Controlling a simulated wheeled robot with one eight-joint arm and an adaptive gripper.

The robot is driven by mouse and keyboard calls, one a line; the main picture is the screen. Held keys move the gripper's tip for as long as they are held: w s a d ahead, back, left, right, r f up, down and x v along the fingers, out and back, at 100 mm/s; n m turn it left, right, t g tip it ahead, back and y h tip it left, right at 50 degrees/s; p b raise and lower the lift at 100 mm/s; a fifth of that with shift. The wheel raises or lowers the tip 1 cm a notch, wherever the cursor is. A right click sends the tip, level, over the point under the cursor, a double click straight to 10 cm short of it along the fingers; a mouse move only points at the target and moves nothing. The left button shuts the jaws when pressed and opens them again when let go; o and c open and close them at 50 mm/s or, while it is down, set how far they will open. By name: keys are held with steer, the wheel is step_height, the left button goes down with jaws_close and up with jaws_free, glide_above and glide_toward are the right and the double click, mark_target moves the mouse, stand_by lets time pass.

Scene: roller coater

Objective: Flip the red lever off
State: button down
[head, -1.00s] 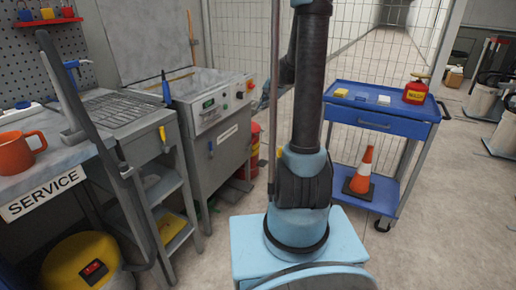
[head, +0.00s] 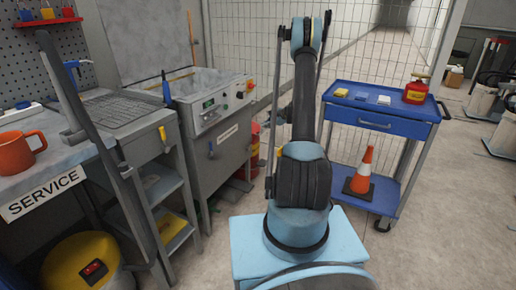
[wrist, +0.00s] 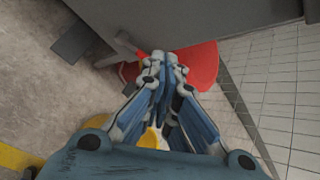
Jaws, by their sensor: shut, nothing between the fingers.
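I cannot clearly make out a red lever. The grey machine's control panel (head: 222,112) has a small red control (head: 250,84), too small to tell its shape. My gripper (wrist: 164,57) is shut and empty in the wrist view, pointing towards the grey machine's lower side. A rounded red object (wrist: 204,66) shows behind its fingertips, partly hidden by them; I cannot tell whether they touch. In the head view my arm hides most of the gripper.
The service bench (head: 42,194) with an orange mug (head: 18,152) stands at left. A blue cart (head: 372,117) with a traffic cone (head: 361,170) stands at right. A wire mesh fence (head: 248,35) is behind. Floor between machine and cart is partly clear.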

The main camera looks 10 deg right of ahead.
mark_target(252, 144)
steer(key=w+d+f+m+t, duration=0.1)
steer(key=d+f+m, duration=0.1)
steer(key=f, duration=0.7)
steer(key=w+d+f+m+t+y, duration=0.1)
steer(key=w+d+f+m, duration=0.1)
steer(key=f, duration=0.7)
steer(key=shift+w+f+m, duration=0.2)
steer(key=shift+w+m, duration=0.1)
steer(key=shift+m, duration=0.2)
steer(key=w+a+f, duration=0.1)
steer(key=w+a, duration=0.5)
steer(key=a, duration=0.1)
steer(key=shift+a, duration=0.25)
